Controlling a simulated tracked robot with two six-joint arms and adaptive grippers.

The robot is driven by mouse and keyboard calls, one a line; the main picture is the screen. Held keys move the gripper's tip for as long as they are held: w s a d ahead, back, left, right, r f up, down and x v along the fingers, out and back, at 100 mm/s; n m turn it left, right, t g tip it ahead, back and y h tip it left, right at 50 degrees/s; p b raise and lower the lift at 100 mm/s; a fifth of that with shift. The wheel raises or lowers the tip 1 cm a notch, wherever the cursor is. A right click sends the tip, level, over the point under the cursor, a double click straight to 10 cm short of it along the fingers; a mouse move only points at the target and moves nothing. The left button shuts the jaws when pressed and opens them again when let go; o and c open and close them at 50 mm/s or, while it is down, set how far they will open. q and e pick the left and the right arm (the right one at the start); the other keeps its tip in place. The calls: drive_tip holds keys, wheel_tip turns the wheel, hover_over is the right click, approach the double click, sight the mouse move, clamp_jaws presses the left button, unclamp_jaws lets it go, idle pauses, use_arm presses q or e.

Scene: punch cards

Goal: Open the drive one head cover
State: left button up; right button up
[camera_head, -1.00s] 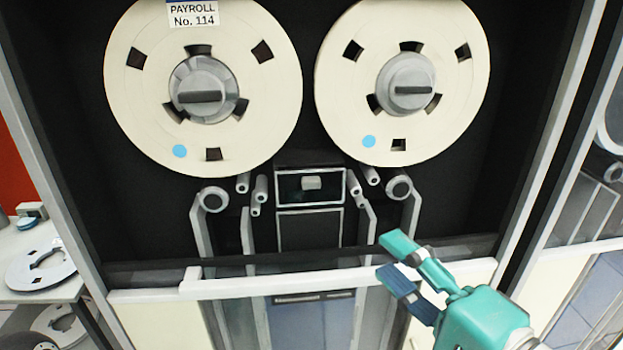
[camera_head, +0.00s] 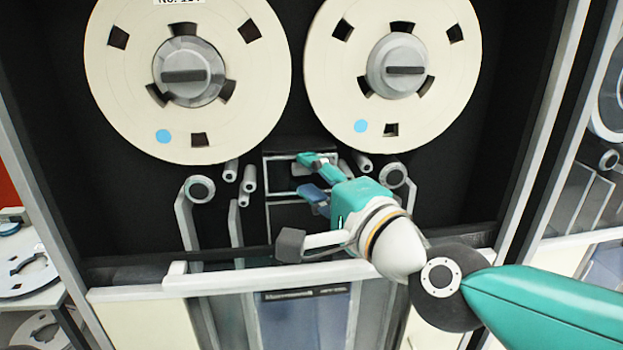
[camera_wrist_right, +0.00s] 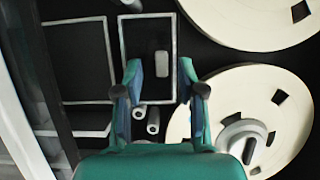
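The head cover (camera_head: 279,167) is a small dark rectangular panel with a light frame, below and between the two tape reels of the drive. My right gripper (camera_head: 308,174) is open in front of it and hides its right part in the head view. In the right wrist view the cover (camera_wrist_right: 143,34) has a pale grey knob (camera_wrist_right: 162,64). The knob appears between the two spread fingertips (camera_wrist_right: 160,68). I cannot tell how far the fingers are from it; no grip on it shows. The cover looks shut. My left gripper is not in view.
The left reel (camera_head: 125,75) and right reel (camera_head: 440,85) hang just above the cover. Small rollers (camera_head: 248,178) flank it. A pale horizontal rail (camera_head: 225,283) crosses below. A table (camera_head: 35,303) with a reel stands at the far left.

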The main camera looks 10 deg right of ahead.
drive_tip(key=shift+w+a, duration=0.25)
drive_tip(key=shift+w, duration=0.3)
